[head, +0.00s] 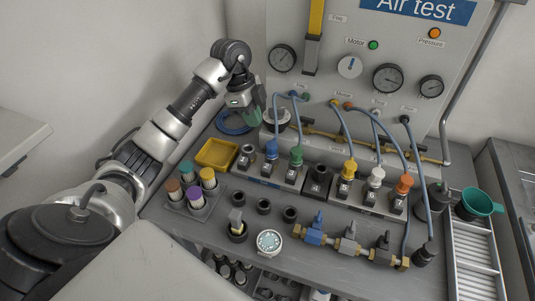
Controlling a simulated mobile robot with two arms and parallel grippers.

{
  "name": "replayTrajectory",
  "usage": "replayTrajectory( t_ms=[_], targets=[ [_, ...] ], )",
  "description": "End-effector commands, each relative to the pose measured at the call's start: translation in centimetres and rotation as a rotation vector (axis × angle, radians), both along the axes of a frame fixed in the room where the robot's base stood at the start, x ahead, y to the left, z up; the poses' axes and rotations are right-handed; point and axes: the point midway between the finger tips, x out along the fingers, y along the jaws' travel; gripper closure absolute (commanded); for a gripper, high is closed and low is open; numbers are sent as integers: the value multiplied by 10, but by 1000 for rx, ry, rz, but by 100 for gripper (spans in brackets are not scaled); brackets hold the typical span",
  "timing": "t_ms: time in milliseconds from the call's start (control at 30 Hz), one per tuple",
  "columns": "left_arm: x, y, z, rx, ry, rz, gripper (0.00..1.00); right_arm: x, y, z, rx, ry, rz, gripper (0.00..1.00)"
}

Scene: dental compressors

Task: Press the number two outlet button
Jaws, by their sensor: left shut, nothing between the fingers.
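On the grey bench stand two rows of black outlet blocks with coloured fittings. The right row has yellow (349,167), white (376,177) and orange (404,184) fittings. My right gripper is not in view.
The Air test panel (335,88) with gauges rises behind. Blue hoses (340,118) arch over the blocks. A yellow tray (216,153), a rack of coloured cylinders (194,207), a round gauge (269,242), a brass manifold (347,245) and a green funnel (480,203) crowd the bench.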

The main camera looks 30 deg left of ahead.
Motion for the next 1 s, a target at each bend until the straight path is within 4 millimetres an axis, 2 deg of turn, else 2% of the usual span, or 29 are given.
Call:
replayTrajectory(
  t_ms=[100,267,367,567,800,1000],
  targets=[
    [0,-1,0,-2,-1,-2,100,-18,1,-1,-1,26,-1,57],
    [1,-4,-8,-3,0,-3,100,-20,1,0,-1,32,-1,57],
    [1,-8,-22,-5,2,-4,100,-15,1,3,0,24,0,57],
    [4,-20,-62,-7,3,-3,100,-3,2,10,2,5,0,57],
    [6,-30,-107,-5,1,-2,100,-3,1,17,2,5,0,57],
    [7,-29,-130,-4,-1,-3,100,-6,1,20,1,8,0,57]
  ],
)
